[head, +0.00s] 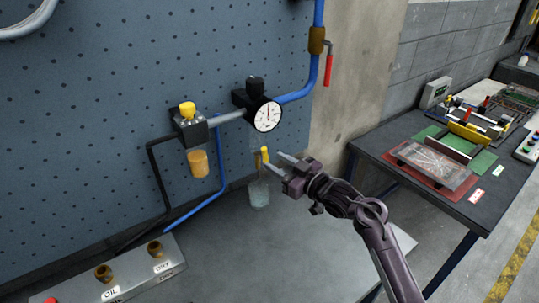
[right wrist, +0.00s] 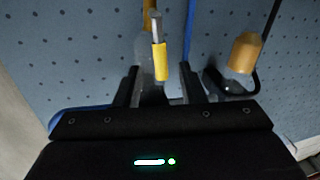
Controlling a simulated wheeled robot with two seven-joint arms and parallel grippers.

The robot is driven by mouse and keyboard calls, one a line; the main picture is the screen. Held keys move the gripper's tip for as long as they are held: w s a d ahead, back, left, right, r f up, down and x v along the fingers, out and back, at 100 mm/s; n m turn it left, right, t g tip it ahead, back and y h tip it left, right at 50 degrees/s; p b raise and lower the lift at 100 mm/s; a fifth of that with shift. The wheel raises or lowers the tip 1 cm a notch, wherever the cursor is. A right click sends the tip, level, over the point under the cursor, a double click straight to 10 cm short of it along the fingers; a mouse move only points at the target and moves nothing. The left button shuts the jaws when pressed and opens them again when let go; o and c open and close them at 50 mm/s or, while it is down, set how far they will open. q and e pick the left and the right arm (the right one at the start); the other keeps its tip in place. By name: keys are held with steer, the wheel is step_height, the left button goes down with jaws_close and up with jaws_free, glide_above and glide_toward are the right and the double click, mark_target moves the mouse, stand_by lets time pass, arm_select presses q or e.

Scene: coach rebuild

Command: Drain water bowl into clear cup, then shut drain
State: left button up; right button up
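The clear water bowl (head: 257,140) hangs below the regulator with the white-faced gauge (head: 268,117); its water level is too faint to tell. A small drain handle with a yellow grip (head: 265,155) sits at its lower end. The clear cup (head: 259,194) is directly below the drain; its contents cannot be made out. My right gripper (head: 272,161) is open and empty just right of the handle. In the right wrist view, the yellow grip (right wrist: 160,62) lies in line with the gap between the separated fingers (right wrist: 160,80); no contact shows. My left gripper is not in view.
An amber bowl (head: 198,164) hangs left of the drain under a yellow-knobbed unit (head: 189,121). Blue pipes and a red-handled valve (head: 328,70) are on the pegboard. A labelled metal block (head: 120,278) lies front left. A cluttered bench (head: 455,205) stands right.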

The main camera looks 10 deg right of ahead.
mark_target(267, 158)
steer(key=x, duration=0.3)
steer(key=shift+f, duration=0.1)
steer(key=shift+w+a+p, duration=0.15)
steer(key=shift+w+p, duration=0.15)
steer(key=shift+p, duration=0.05)
steer(key=c, duration=0.8)
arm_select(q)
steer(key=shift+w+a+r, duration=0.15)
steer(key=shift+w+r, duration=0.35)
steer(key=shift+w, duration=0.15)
arm_select(e)
jaws_close()
